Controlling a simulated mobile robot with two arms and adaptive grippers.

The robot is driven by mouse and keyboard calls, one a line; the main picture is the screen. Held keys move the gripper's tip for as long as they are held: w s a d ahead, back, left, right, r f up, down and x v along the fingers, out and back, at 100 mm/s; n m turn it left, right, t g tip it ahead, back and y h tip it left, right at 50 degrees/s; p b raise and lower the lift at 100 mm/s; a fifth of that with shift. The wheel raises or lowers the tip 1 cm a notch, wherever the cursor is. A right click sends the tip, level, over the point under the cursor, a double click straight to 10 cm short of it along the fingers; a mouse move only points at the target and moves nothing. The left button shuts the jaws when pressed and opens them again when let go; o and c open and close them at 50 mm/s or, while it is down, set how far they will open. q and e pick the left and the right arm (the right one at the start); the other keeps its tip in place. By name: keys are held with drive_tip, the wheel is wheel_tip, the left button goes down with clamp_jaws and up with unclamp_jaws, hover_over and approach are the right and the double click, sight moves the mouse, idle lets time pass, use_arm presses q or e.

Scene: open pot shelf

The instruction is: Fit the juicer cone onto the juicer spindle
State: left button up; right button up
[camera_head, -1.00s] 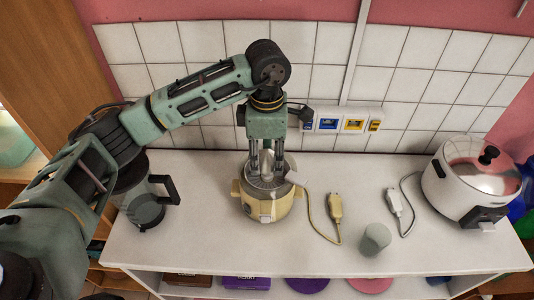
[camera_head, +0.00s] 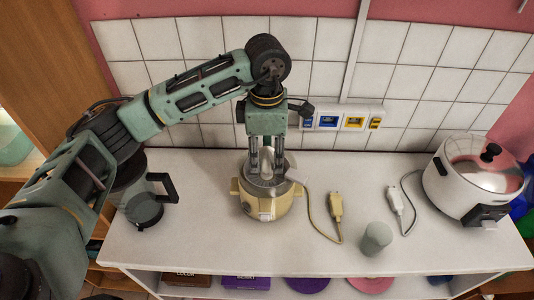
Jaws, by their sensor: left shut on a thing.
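The juicer (camera_head: 266,207) stands on the white shelf top, with a cream body and a grey metallic bowl. My left gripper (camera_head: 266,175) points down over the middle of the bowl and is shut on the pale juicer cone (camera_head: 266,162), which shows between its fingers. The cone is low, inside or just above the bowl. The spindle is hidden by the cone and fingers, so I cannot tell whether the cone sits on it. My right gripper is not in view.
A grey jug with a black handle (camera_head: 163,187) stands left, close to my left arm. A grey cup (camera_head: 376,238), a cream plug (camera_head: 336,206), a white plug (camera_head: 394,198) and a rice cooker (camera_head: 476,178) are to the right. Sockets (camera_head: 342,119) line the tiled wall.

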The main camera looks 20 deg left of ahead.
use_arm(q)
drive_tip(key=shift+f, duration=0.1)
drive_tip(key=shift+f+b, duration=1.1)
drive_tip(key=shift+f+b, duration=0.55)
drive_tip(key=o, duration=1.2)
